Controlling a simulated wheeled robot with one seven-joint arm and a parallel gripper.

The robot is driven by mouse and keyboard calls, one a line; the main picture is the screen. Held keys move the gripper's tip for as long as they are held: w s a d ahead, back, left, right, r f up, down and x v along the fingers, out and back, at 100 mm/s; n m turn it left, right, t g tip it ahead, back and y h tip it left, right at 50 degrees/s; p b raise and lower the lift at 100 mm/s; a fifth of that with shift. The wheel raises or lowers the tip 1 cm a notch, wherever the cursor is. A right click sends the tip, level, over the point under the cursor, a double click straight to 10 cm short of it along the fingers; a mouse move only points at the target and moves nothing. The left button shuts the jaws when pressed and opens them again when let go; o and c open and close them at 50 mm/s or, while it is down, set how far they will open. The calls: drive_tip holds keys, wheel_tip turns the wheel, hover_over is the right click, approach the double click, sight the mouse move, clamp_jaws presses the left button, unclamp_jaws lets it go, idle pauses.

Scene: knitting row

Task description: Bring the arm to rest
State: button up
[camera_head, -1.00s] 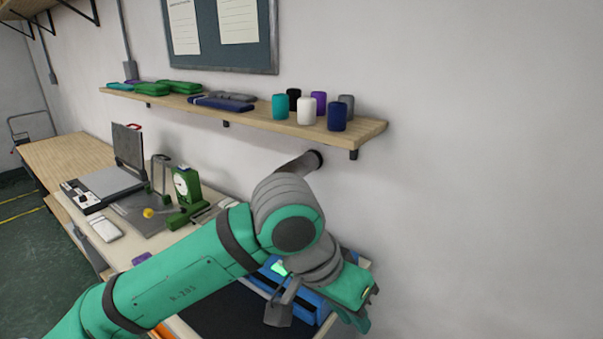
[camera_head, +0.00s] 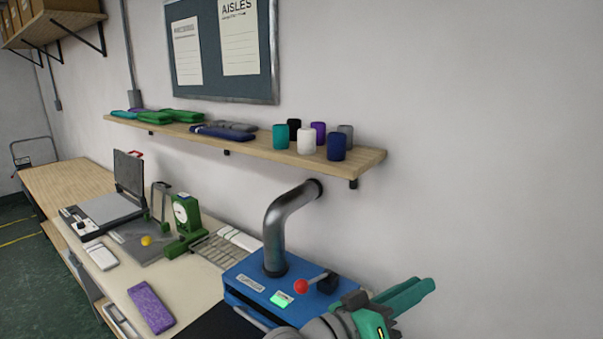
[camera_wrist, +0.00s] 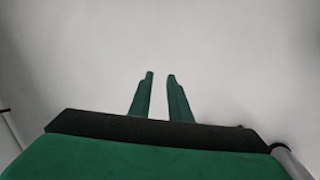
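My gripper (camera_head: 418,290) is at the lower right of the head view, near the bare wall and right of the blue machine (camera_head: 258,283). Its green fingers point to the right, clear of the table. In the wrist view my gripper (camera_wrist: 160,76) shows two green fingers with a gap between them and nothing in the gap. Beyond them is only plain pale wall. Most of my arm is outside the head view; a grey and green wrist part shows at the bottom edge.
The blue machine has a red-knobbed lever (camera_head: 302,286) and a metal pipe (camera_head: 284,220) running to the wall. A shelf (camera_head: 365,160) with yarn cones hangs above. A purple folded knit (camera_head: 151,307), a green dial scale (camera_head: 186,222) and a wire rack (camera_head: 218,247) are on the table.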

drive_tip(key=s+a+f+n+t+y, duration=0.2)
drive_tip(key=a+f+n+t+y, duration=0.15)
drive_tip(key=f, duration=0.45)
drive_tip(key=s+a+f+n+t+y, duration=0.25)
drive_tip(key=a+f+n+y, duration=0.2)
drive_tip(key=f, duration=0.45)
drive_tip(key=s+a+f+n+t+y, duration=0.1)
drive_tip(key=a+f+n+t+y, duration=0.3)
drive_tip(key=f, duration=0.4)
drive_tip(key=s+a+f+g+y, duration=0.2)
drive_tip(key=s+a+f+y, duration=0.15)
drive_tip(key=s+f, duration=0.7)
drive_tip(key=s+a+m, duration=0.2)
drive_tip(key=s+m, duration=0.1)
drive_tip(key=s, duration=0.6)
drive_tip(key=s+a+m+g+y, duration=0.1)
drive_tip(key=s+a+m, duration=0.1)
drive_tip(key=s, duration=0.7)
drive_tip(key=shift+a+f+m, duration=0.25)
drive_tip(key=shift+f+m, duration=0.1)
drive_tip(key=shift+m, duration=0.35)
